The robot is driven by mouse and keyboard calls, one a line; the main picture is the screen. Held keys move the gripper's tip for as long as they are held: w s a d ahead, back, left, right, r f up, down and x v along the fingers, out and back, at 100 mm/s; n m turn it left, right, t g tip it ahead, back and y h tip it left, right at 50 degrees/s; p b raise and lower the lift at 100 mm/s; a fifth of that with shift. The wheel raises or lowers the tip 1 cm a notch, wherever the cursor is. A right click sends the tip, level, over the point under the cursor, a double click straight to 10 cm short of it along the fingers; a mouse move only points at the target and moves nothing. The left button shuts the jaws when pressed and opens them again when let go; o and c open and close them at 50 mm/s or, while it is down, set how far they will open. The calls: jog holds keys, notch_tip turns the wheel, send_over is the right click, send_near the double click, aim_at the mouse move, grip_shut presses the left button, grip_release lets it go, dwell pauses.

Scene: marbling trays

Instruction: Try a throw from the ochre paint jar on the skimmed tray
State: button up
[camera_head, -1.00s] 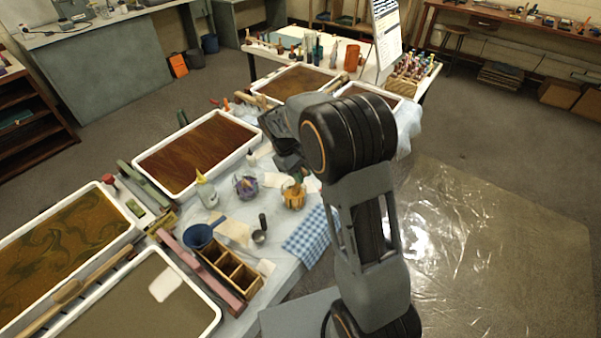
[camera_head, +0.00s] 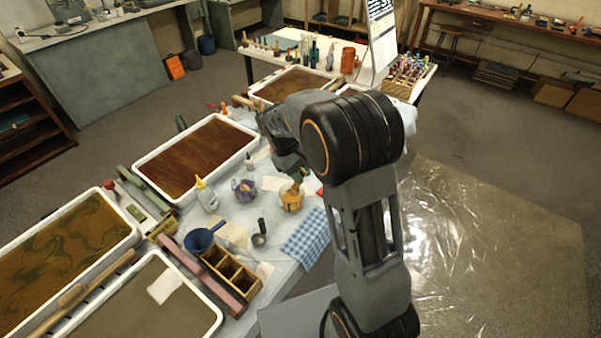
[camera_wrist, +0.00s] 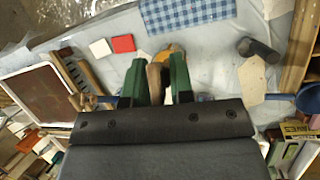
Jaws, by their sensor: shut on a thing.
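The ochre paint jar (camera_head: 291,202) is a small clear jar with ochre paint, standing on the pale table cover below my gripper (camera_head: 297,176). In the wrist view my gripper (camera_wrist: 160,84) has green fingers shut on a tan whisk handle (camera_wrist: 157,72). Ochre (camera_wrist: 172,50) shows just beyond the fingertips. Whether the whisk's lower end is still inside the jar is hard to tell. A plain grey-brown tray (camera_head: 122,312) with a white sheet in it is at the front left; a streaked red-brown tray (camera_head: 136,168) lies further back. Which is the skimmed tray is not clear.
A jar with purple (camera_head: 244,190), a yellow-tipped bottle (camera_head: 206,195), a blue funnel-like dipper (camera_head: 200,240), a dark scoop (camera_head: 260,238), a wooden divided box (camera_head: 232,272) and a blue checked cloth (camera_head: 304,238) crowd the table. A swirled tray (camera_head: 136,236) is at the left.

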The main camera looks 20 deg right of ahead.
dwell(0.3)
notch_tip(320, 180, up, 4)
jog(key=p, duration=0.3)
jog(key=shift+f, duration=0.1)
dwell(0.8)
